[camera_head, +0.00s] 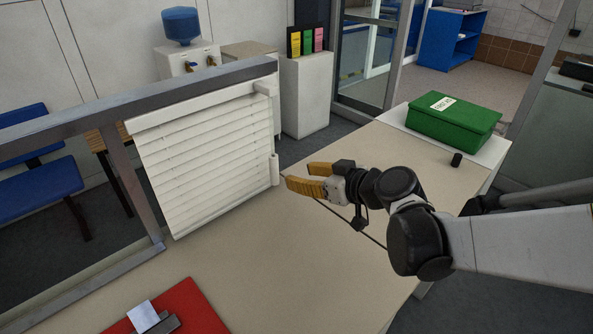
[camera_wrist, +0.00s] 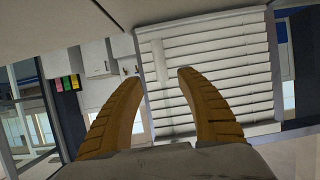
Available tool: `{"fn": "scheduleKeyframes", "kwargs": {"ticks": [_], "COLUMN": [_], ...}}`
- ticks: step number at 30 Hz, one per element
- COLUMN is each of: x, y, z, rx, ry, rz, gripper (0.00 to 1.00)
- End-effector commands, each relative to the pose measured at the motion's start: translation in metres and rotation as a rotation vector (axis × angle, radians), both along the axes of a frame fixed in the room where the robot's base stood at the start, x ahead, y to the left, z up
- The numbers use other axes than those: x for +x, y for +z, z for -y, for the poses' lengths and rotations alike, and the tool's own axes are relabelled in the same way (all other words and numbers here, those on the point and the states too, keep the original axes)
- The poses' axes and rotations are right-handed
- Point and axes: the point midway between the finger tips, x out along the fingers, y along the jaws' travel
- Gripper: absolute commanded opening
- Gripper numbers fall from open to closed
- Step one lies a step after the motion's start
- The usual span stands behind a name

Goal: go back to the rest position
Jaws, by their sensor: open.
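My gripper (camera_head: 300,178) has yellow ribbed fingers and is held above the beige table (camera_head: 290,260), pointing left toward the white blind. In the wrist view my gripper (camera_wrist: 158,75) has its two fingers apart with nothing between them. The white slatted blind (camera_head: 208,155) hangs from a grey metal frame; the wrist view shows the blind (camera_wrist: 222,60) upside down beyond the fingers. A small white cylinder (camera_head: 274,169) is at the blind's right edge, just left of the fingertips and seemingly apart from them.
A green box (camera_head: 453,121) sits on a white board at the table's far right, with a small black object (camera_head: 457,159) near it. A red mat (camera_head: 190,308) with a grey item lies at the front left. The grey frame (camera_head: 140,108) stands along the left. The table's middle is clear.

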Motion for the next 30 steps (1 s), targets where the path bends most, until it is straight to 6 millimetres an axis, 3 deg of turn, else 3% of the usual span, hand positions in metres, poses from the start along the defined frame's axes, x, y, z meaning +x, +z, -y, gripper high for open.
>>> {"fn": "scheduleKeyframes", "kwargs": {"ticks": [9,13,17,27,30], "x": [-0.002,-0.018,-0.054,-0.172,-0.195], "y": [0.001,0.004,0.005,-0.013,-0.019], "z": [0.002,0.018,0.057,0.184,0.209], "rx": [-0.002,-0.029,-0.083,-0.209,-0.225], "ry": [-0.004,-0.045,-0.155,-0.62,-0.727], "rz": [-0.007,-0.067,-0.192,-0.473,-0.503], "gripper": [0.45,0.45,0.45,0.45,0.45]}}
